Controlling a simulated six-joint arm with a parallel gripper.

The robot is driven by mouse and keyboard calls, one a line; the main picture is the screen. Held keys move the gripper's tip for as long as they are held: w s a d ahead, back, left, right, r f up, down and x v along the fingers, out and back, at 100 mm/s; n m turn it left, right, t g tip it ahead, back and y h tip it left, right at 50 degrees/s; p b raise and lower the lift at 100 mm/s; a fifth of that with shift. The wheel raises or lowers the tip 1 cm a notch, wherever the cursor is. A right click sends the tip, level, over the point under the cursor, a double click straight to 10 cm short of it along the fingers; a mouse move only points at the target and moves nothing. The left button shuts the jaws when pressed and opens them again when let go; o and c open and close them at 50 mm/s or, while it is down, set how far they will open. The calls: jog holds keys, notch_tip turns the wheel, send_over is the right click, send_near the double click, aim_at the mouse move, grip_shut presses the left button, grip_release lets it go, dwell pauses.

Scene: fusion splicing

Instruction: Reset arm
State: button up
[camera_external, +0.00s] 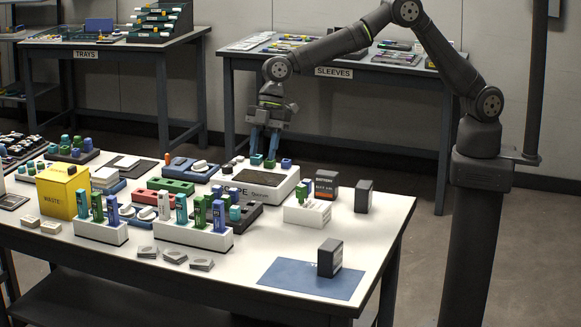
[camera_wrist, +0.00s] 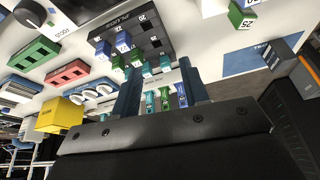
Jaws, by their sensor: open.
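My gripper (camera_external: 264,158) hangs fingers-down at the back of the work table, over the white box marked SCOPE (camera_external: 262,184). Its two blue fingers are apart. Small teal and blue pieces show right by the fingertips in the external view, and I cannot tell whether they touch. My arm reaches left from its base column at the right. The wrist view shows my gripper (camera_wrist: 158,75) open, with small teal, green and blue pieces seen between and beyond the fingers. Nothing is clearly held.
A yellow WASTE bin (camera_external: 63,193) and white racks (camera_external: 192,237) of upright tubes stand front left. A battery box (camera_external: 326,185) and dark blocks (camera_external: 363,197) stand right. A blue mat (camera_external: 300,284) carries one dark block (camera_external: 330,257). The SLEEVES table (camera_external: 330,62) stands behind.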

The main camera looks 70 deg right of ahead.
aim_at(234, 199)
jog(key=w+d+f+n, duration=0.2)
jog(key=w, duration=0.3)
jog(key=shift+g, duration=0.3)
jog(key=a+f, duration=0.2)
jog(key=a, duration=0.1)
jog(key=s+a+f, duration=0.1)
jog(key=a+f, duration=0.2)
jog(key=a, duration=0.1)
jog(key=s+a+f, duration=0.1)
jog(key=a+f, duration=0.1)
jog(key=a, duration=0.1)
jog(key=shift+s+a+f, duration=0.2)
jog(key=shift+s+f, duration=0.05)
jog(key=shift+f, duration=0.65)
jog(key=shift+c, duration=0.4)
jog(key=shift+c, duration=0.7)
jog(key=shift+r, duration=0.1)
